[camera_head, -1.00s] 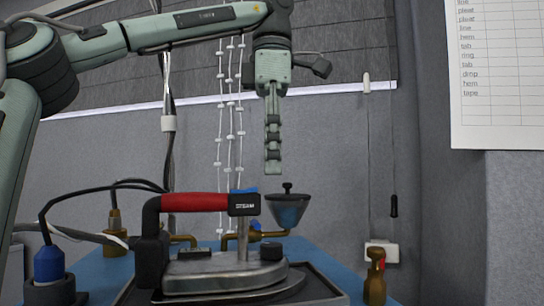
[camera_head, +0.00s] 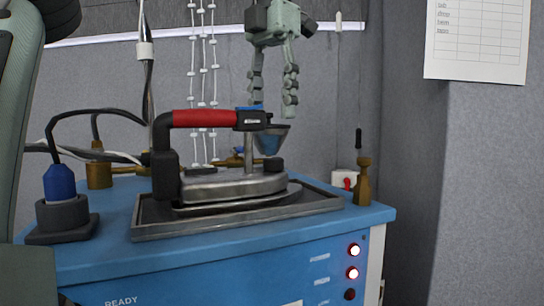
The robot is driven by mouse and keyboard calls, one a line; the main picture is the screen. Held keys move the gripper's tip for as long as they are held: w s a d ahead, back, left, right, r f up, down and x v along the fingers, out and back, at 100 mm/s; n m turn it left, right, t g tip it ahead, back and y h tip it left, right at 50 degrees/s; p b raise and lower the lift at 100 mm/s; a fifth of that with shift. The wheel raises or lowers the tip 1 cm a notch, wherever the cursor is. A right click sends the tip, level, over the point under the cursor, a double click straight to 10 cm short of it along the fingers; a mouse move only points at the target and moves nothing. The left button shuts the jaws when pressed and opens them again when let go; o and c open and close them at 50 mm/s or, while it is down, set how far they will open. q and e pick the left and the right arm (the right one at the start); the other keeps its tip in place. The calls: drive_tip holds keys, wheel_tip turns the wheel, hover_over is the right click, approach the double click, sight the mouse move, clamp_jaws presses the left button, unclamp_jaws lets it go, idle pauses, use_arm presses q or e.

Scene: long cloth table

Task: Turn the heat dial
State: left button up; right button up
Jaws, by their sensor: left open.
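A steam iron with a red handle (camera_head: 205,118) and a grey metal body (camera_head: 235,186) rests on a dark-rimmed tray (camera_head: 160,228) on a blue machine. A small black round knob (camera_head: 273,164) stands on the iron's front end; it may be the heat dial, but no marking on it is legible. My left gripper (camera_head: 274,108) is open and empty, pointing down above the iron's front. Its two fingers are apart, near the front end of the handle and a blue funnel (camera_head: 270,140); contact cannot be told. My right gripper is out of view.
A blue plug (camera_head: 59,184) with cables stands at left. White beaded cords (camera_head: 203,80) hang behind. A paper chart (camera_head: 477,40) hangs at right.

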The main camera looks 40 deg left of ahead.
sight(273, 164)
use_arm(q)
drive_tip(key=shift+f, duration=0.4)
wheel_tip(273, 164, down, 7)
drive_tip(key=shift+w+f+b, duration=0.1)
drive_tip(key=shift+b, duration=1.1)
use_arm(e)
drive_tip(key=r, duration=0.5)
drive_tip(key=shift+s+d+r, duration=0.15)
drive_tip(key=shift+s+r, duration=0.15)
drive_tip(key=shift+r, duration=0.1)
use_arm(q)
drive_tip(key=c, duration=1.1)
